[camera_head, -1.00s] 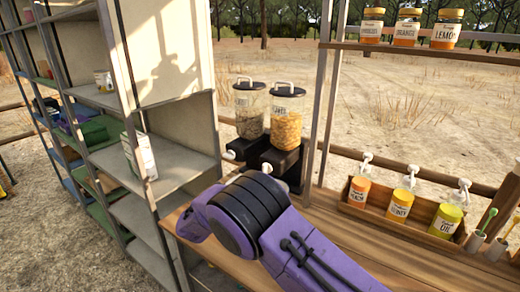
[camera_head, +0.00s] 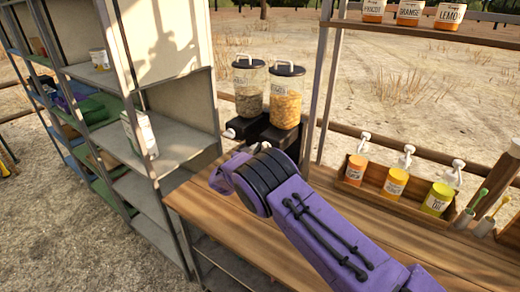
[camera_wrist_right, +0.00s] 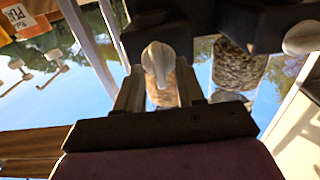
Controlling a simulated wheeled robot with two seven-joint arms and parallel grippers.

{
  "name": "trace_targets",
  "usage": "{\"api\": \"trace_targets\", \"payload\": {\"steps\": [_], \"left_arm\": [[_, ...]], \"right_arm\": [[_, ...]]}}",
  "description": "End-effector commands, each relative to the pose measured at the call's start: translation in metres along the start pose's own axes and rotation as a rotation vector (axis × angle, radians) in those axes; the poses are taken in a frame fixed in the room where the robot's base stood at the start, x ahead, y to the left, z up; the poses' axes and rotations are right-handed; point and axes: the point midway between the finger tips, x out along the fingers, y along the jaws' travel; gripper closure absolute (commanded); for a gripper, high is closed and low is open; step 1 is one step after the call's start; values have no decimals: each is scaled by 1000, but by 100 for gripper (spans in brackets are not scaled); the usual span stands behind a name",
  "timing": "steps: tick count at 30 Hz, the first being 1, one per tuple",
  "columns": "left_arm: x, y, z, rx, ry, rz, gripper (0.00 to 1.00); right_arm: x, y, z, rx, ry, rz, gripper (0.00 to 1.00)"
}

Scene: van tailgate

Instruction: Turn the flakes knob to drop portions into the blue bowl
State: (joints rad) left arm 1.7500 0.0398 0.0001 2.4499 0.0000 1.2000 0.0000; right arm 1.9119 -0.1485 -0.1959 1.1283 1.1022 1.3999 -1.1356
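The flakes dispenser (camera_head: 286,98), a clear jar of orange flakes with a black lid, stands right of a similar jar of grey-brown contents (camera_head: 249,92). Its white flakes knob (camera_wrist_right: 158,62) shows in the right wrist view, under a black base. My right gripper (camera_wrist_right: 160,82) has its two fingers on either side of this knob, with little gap; I cannot tell whether they press on it. In the head view my right wrist hides the gripper and the flakes knob. My left gripper is not in view. No blue bowl shows in either view.
The other dispenser's white knob (camera_head: 230,132) is close by on the left. A grey shelf unit (camera_head: 165,140) stands left of the wooden counter (camera_head: 330,195). A wooden box (camera_head: 400,203) of pump bottles stands at right. Jars line the upper shelf.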

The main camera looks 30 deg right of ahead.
Motion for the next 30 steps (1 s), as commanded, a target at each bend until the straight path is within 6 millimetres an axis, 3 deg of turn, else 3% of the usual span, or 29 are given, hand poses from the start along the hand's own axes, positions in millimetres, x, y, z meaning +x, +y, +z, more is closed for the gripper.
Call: {"api": "trace_targets", "payload": {"steps": [5, 9, 20, 30], "left_arm": [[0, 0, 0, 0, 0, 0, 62], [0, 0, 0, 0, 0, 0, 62], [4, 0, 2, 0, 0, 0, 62], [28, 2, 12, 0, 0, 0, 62]], "right_arm": [[0, 0, 0, 0, 0, 0, 62], [0, 0, 0, 0, 0, 0, 100], [0, 0, 1, 29, 0, 0, 100], [0, 1, 5, 235, -1, 1, 100]]}}
